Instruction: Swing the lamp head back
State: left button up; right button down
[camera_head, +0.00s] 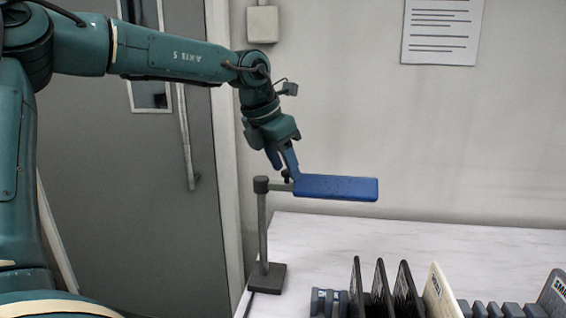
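The desk lamp has a dark square base (267,278), an upright grey post (262,228) and a short arm at its top. Its blue, flat, elongated lamp head (340,188) extends to the right from that arm, roughly level. My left gripper (284,172) points down at the left end of the lamp head, by a small dark knob on the arm. Its blue fingers are apart with a gap between them. One fingertip overlaps the head's left end in the picture; I cannot tell whether it touches. My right gripper is not in view.
The lamp stands at the left edge of a white table (330,245). Upright dark panels (380,288), a cream panel (440,290) and grey items stand in front at the right. A wall with a paper notice (440,30) and a grey door (130,200) are behind.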

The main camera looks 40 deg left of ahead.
pick_arm(q)
jog(key=v, duration=1.3)
jog(key=shift+p, duration=0.45)
